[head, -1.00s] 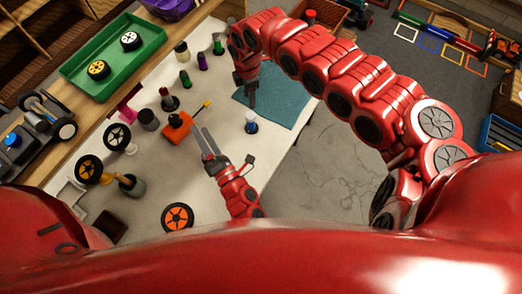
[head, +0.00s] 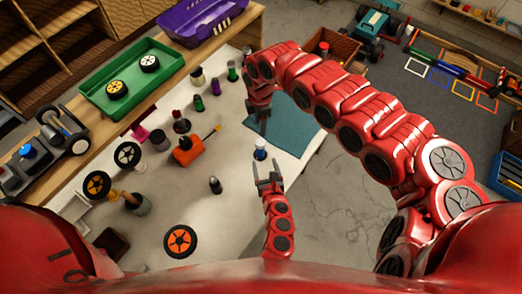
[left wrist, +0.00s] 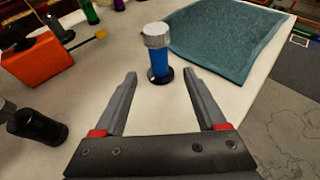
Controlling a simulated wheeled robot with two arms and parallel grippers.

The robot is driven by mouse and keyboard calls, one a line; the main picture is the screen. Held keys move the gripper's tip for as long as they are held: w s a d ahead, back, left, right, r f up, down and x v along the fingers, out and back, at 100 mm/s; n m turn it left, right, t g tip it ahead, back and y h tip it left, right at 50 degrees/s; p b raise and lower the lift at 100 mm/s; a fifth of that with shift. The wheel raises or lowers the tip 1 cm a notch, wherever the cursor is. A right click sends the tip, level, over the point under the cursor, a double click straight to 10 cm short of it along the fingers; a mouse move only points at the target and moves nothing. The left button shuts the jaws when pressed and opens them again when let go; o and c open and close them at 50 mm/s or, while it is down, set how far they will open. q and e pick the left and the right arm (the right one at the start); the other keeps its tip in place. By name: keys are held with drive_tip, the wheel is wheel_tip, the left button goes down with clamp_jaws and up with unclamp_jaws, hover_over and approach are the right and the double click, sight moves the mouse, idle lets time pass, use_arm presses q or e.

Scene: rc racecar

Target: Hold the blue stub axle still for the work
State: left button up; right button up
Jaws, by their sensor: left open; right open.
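The blue stub axle (head: 260,153) stands upright near the right edge of the white table. In the left wrist view it has a blue shaft (left wrist: 158,64), a silver knurled top and a dark base. My left gripper (head: 267,173) is open and points at it, and the axle appears just beyond and between the two spread fingertips (left wrist: 159,78), not gripped. My right gripper (head: 263,118) hangs over the edge of the teal mat, a little farther up the picture, with nothing seen in it.
A teal mat (head: 297,125) lies behind the axle. An orange tool (head: 187,151), a dark peg (head: 215,185) and several small coloured pegs stand to the left. Wheels (head: 180,241) lie around the table. A green tray (head: 150,90) sits at the back left.

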sight(262, 152)
use_arm(q)
drive_tip(key=x, duration=0.8)
drive_tip(key=shift+w, duration=0.2)
drive_tip(key=shift+w+a+f, duration=0.25)
drive_tip(key=shift+w, duration=0.2)
clamp_jaws()
use_arm(e)
drive_tip(key=o, duration=0.4)
drive_tip(key=shift+s+r, duration=0.1)
drive_tip(key=shift+s, duration=0.05)
drive_tip(key=shift+m, duration=0.7)
wheel_tip(262, 152, down, 8)
drive_tip(key=shift+a+f, duration=0.1)
drive_tip(key=shift+f, duration=0.9)
